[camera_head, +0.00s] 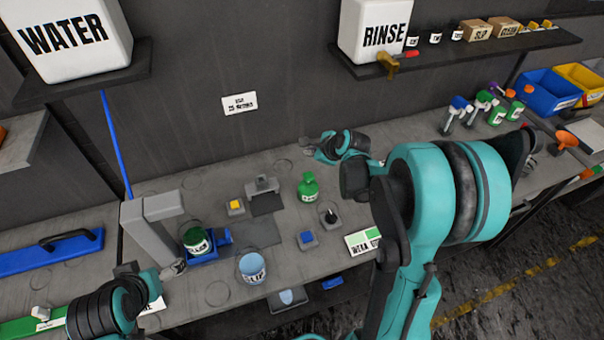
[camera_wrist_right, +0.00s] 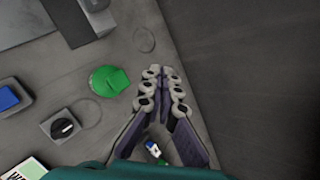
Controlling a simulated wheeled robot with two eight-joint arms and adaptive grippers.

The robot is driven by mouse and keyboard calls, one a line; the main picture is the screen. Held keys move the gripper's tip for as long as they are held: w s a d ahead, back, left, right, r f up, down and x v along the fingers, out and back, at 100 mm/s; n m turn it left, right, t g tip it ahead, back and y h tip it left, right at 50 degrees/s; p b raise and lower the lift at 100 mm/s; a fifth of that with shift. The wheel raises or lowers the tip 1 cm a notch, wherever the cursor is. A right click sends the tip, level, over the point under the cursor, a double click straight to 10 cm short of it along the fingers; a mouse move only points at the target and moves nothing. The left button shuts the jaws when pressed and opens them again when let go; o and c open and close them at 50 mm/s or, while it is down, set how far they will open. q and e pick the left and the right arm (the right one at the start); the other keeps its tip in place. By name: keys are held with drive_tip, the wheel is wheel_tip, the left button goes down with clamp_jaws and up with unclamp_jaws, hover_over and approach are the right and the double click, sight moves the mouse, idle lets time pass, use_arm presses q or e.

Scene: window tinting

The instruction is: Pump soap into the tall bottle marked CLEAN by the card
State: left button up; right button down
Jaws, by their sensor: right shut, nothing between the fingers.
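A green bottle (camera_head: 308,188) with a small label stands upright on the bench, right of centre. It shows from above in the right wrist view (camera_wrist_right: 106,80). A second green vessel (camera_head: 196,241) sits in a blue holder (camera_head: 223,237) beside a grey upright fixture (camera_head: 150,228). I cannot read CLEAN on either. A white and green card (camera_head: 362,242) lies toward the bench's front edge. My right gripper (camera_head: 306,148) is shut and empty above the back of the bench, apart from the first bottle; its fingers (camera_wrist_right: 165,82) point past it. My left gripper (camera_head: 176,268) is near the fixture's foot; its fingers are too small to judge.
A pale blue labelled cup (camera_head: 252,267) stands front centre. WATER (camera_head: 62,38) and RINSE (camera_head: 375,28) tanks sit on shelves. Spray bottles (camera_head: 455,112) stand far right.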

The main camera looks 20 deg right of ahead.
drive_tip(key=shift+f, duration=0.1)
drive_tip(key=b, duration=0.6)
hover_over(307, 173)
drive_tip(key=s, duration=0.2)
wheel_tip(307, 173, down, 8)
drive_tip(key=shift+w+d+r, duration=0.15)
drive_tip(key=shift+f+b, duration=0.45)
idle(0.4)
drive_tip(key=shift+f+b, duration=0.45)
drive_tip(key=shift+b, duration=0.05)
drive_tip(key=shift+f+b, duration=0.85)
drive_tip(key=shift+f, duration=0.05)
idle(0.8)
drive_tip(key=shift+r, duration=0.1)
drive_tip(key=shift+r+p, duration=1.05)
drive_tip(key=shift+r, duration=0.2)
